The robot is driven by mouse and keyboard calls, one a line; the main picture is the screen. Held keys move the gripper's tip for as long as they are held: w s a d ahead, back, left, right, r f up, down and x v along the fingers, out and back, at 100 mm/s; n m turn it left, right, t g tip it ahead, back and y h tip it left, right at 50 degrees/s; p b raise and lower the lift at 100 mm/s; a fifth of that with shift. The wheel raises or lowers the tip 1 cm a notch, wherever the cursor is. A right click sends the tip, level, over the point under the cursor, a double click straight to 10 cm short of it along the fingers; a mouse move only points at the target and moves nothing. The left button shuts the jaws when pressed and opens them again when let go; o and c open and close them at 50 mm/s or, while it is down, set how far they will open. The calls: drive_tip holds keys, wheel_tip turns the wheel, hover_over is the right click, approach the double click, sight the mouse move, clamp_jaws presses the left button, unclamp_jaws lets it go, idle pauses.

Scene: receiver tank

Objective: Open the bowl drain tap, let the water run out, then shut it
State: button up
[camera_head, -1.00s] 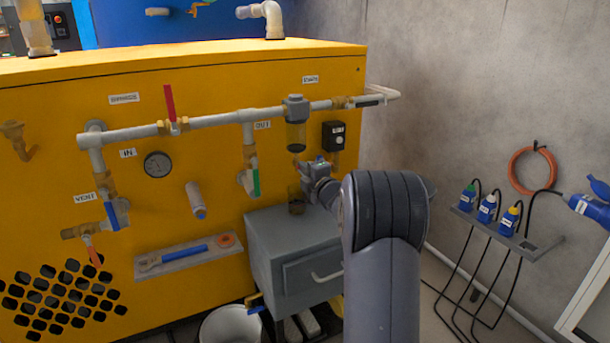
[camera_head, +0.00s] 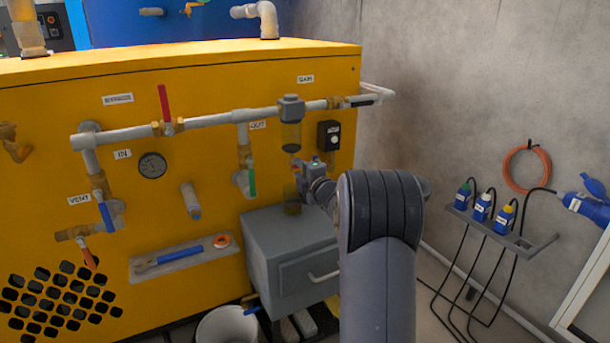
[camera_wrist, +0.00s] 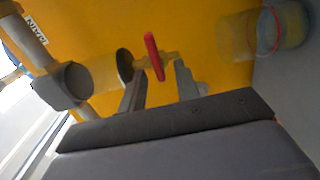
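The clear bowl (camera_head: 291,137) hangs under its grey filter head (camera_head: 291,108) on the white pipe. The bowl also shows in the wrist view (camera_wrist: 104,72). Its drain tap, with a red lever (camera_wrist: 153,57) on a brass body, is at the bowl's end in the wrist view; in the head view it is mostly hidden. My gripper (camera_wrist: 156,82) is open, with its two dark fingers apart and the tap between or just beyond their tips. I cannot tell whether they touch it. A clear jar (camera_head: 292,201) stands below on the grey cabinet (camera_head: 290,238).
A black box (camera_head: 328,136) sits right of the bowl. The green-handled valve (camera_head: 251,182) is to its left. A red-lever valve (camera_head: 164,105) is on the pipe. A tool shelf (camera_head: 180,258) projects at lower left, and a white bucket (camera_head: 228,325) stands on the floor.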

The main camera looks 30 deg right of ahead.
drive_tip(key=s+p, duration=0.2)
drive_tip(key=s, duration=0.8)
drive_tip(key=shift+s+d, duration=0.15)
drive_tip(key=shift+s, duration=0.2)
drive_tip(key=w+b, duration=0.2)
drive_tip(key=w, duration=0.9)
drive_tip(key=shift+s, duration=0.15)
